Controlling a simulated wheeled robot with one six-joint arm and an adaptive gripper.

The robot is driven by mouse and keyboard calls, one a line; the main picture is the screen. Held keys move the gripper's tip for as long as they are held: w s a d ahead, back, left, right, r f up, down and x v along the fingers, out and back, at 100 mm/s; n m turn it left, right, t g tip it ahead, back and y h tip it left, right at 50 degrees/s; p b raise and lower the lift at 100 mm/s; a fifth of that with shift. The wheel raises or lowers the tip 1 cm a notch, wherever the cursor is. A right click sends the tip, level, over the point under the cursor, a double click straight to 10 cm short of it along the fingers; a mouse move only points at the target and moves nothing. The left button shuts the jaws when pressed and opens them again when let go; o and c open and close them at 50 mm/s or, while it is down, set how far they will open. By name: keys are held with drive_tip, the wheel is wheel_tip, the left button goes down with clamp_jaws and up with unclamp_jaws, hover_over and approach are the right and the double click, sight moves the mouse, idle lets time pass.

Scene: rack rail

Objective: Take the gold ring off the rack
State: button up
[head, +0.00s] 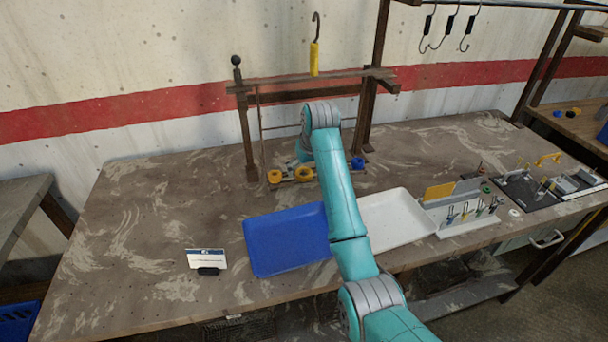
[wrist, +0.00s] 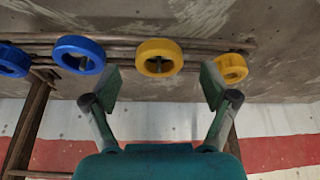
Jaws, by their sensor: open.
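Two gold-yellow rings sit on a low rack rail (wrist: 205,44). One gold ring (wrist: 160,57) is near the middle of the wrist view, a rail bar visible through its hole. The other gold ring (wrist: 231,67) is to its right. In the head view the rings show as gold (head: 304,175) and gold at the left end (head: 274,176). My gripper (wrist: 161,86) is open and empty. Its fingers are spread to either side of the middle gold ring, which appears just beyond the tips. In the head view my arm hides the gripper.
Two blue rings (wrist: 79,55) (wrist: 13,61) share the rail; one blue ring (head: 357,163) shows right of my arm. A post-and-bar frame (head: 246,130) stands behind. A blue tray (head: 285,240), white tray (head: 395,218) and label stand (head: 207,260) are nearer. The table's left is clear.

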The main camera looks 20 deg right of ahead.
drive_tip(key=shift+w+f, duration=0.25)
drive_tip(key=shift+f, duration=0.45)
drive_tip(key=shift+c, duration=0.2)
drive_tip(key=c, duration=1.2)
